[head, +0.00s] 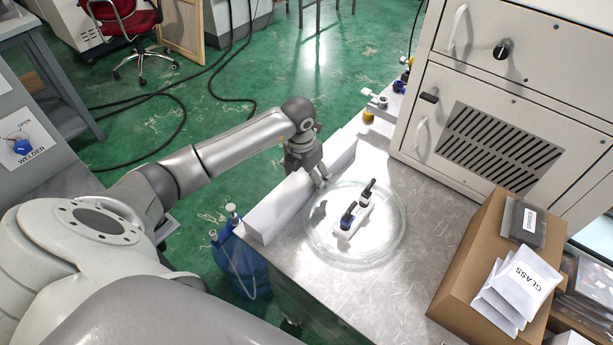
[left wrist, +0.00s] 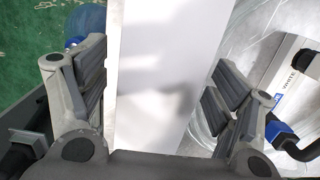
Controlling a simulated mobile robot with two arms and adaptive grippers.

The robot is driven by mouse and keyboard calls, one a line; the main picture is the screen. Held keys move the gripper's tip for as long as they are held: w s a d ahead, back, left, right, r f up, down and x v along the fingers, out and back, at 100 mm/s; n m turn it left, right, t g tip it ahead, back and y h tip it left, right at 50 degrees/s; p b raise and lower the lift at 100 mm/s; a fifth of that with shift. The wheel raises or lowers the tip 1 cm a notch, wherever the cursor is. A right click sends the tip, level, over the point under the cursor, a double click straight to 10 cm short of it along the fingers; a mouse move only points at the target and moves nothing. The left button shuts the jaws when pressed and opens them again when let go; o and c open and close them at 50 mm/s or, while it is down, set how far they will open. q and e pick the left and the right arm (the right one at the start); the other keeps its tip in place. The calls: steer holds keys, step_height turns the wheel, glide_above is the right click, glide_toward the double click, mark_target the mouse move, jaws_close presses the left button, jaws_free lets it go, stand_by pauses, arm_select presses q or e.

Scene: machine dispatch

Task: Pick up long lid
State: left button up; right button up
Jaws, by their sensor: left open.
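A long white piece, which looks like the long lid (head: 272,213), lies along the left edge of the metal table. My left gripper (head: 309,178) is at its far part, pointing down. In the left wrist view the white lid (left wrist: 160,60) runs between the two fingers of my left gripper (left wrist: 160,92). The fingers are open, one on each side of it, with a visible gap on the right. Whether the left finger touches it I cannot tell. My right gripper is not in view.
A round glass dish (head: 335,258) stands right of the lid, holding a white block with black-and-blue fittings (head: 355,212). A cardboard box (head: 480,265) with packets is at the right. A large cabinet (head: 500,120) stands behind. A blue container (head: 240,262) is beside the table.

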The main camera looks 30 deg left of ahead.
arm_select(q)
steer(key=c, duration=1.1)
steer(key=shift+r, duration=0.1)
